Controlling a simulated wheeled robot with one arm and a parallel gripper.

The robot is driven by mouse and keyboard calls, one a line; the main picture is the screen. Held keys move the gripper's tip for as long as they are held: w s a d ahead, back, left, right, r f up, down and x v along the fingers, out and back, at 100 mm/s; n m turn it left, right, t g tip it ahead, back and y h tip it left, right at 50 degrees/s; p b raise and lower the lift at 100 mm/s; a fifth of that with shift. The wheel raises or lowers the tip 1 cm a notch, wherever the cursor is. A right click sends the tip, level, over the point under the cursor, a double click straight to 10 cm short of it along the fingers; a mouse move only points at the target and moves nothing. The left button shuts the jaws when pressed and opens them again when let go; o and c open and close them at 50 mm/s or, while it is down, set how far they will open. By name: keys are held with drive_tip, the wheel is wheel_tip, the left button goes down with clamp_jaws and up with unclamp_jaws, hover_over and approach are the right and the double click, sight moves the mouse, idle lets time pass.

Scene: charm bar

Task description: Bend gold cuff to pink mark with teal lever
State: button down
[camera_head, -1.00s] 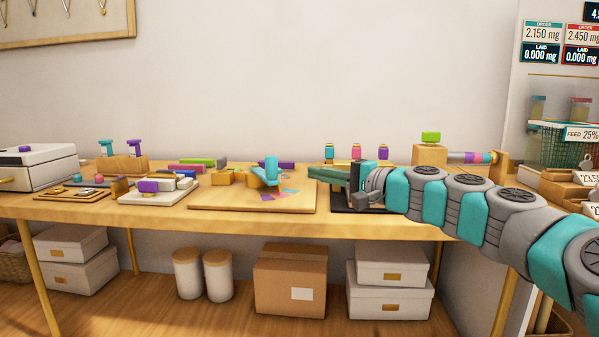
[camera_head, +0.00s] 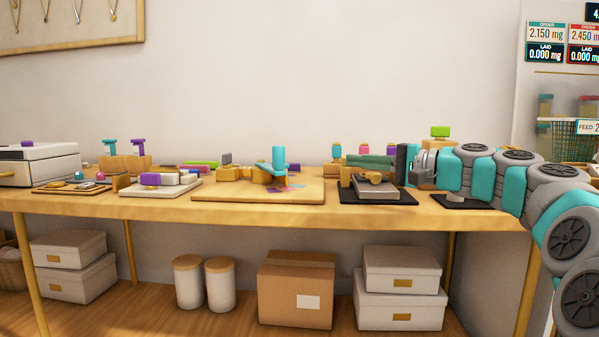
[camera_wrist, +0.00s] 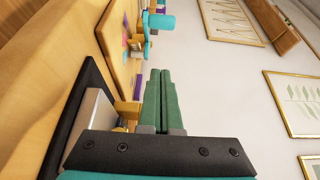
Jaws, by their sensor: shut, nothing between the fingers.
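The teal lever (camera_head: 278,158) stands up on a wooden bending board (camera_head: 228,194) in the middle of the bench. It also shows at the top of the wrist view (camera_wrist: 160,21). Coloured marks, among them a pink patch (camera_head: 281,188), lie on the board beside the lever. A gold cuff is too small to make out for certain. My gripper (camera_head: 349,159), with green fingers, is to the right of the lever and apart from it, above a black mat. In the wrist view its two fingers (camera_wrist: 160,72) are shut together with nothing between them.
A grey block on the black mat (camera_head: 409,197) sits below my gripper. Small coloured-top bottles (camera_head: 364,151) stand behind it. A white pad with a purple block (camera_head: 150,179) and a wooden stand with teal and purple handles (camera_head: 124,163) are at the left.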

sight(282, 158)
drive_tip(key=shift+w+a, duration=0.2)
drive_tip(key=shift+a, duration=0.25)
drive_tip(key=x, duration=0.9)
drive_tip(key=shift+f, duration=0.1)
drive_tip(key=shift+s+a, duration=0.15)
drive_tip(key=shift+a, duration=0.45)
drive_tip(key=shift+s+a, duration=0.2)
drive_tip(key=shift+a, duration=0.35)
drive_tip(key=shift+s+a+b, duration=0.25)
drive_tip(key=shift+a+b, duration=0.05)
drive_tip(key=shift+a, duration=0.55)
drive_tip(key=shift+s, duration=0.1)
drive_tip(key=shift+s+a+m+t+h+b, duration=0.4)
drive_tip(key=shift+a+t, duration=0.1)
drive_tip(key=shift+a, duration=0.1)
drive_tip(key=shift+s+a+m+t+h+b, duration=0.3)
drive_tip(key=shift+s+a+m+t+b, duration=0.1)
drive_tip(key=shift+a+t, duration=0.15)
drive_tip(key=shift+s+a+m+t+h, duration=0.15)
drive_tip(key=shift+a+m+t+h, duration=0.05)
drive_tip(key=shift+m+t+h, duration=0.15)
